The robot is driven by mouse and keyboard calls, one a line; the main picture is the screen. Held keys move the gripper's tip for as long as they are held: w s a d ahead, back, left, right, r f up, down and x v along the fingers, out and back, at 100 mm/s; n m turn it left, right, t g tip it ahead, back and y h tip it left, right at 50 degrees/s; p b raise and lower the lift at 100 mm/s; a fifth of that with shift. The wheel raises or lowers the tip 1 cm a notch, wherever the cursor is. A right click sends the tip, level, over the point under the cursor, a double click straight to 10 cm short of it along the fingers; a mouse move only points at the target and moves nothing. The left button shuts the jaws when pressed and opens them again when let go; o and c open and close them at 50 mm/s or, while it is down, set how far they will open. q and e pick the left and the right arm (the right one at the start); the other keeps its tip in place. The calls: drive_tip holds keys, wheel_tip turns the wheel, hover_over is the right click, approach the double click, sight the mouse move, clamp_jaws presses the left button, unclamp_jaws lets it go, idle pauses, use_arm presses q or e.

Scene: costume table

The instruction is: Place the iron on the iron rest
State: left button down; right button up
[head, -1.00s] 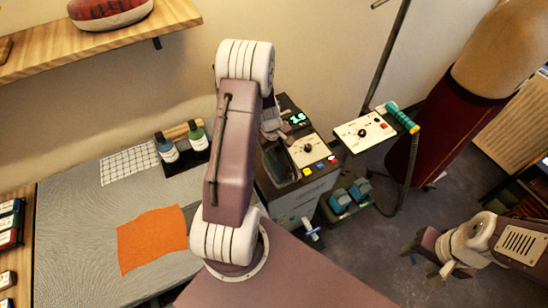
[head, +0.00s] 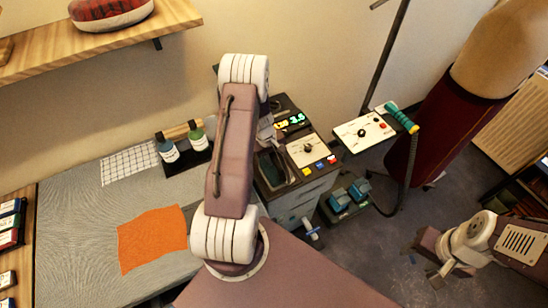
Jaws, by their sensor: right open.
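I cannot make out an iron for certain. A dark recessed tray (head: 272,168) lies on the grey machine beside its control panel; it may be the iron rest, and my left arm covers its left side. A teal ribbed handle (head: 401,118) with a dark hose lies at the right edge of a white knob panel. My left arm stands across the middle of the head view, and its gripper is mostly hidden behind the arm near the machine's display. My right gripper (head: 436,271) is open and empty at the lower right, over the floor and apart from everything.
An orange cloth (head: 152,240) lies on the grey table (head: 75,245). Two bottles (head: 182,145) stand at its back, beside a white grid sheet (head: 130,163). A dark stand pole (head: 386,60) and a dress form (head: 440,130) are at right. Blue pedals (head: 349,192) sit low by the machine.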

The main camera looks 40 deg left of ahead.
use_arm(q)
drive_tip(key=c, duration=1.1)
unclamp_jaws()
drive_tip(key=shift+d, duration=0.1)
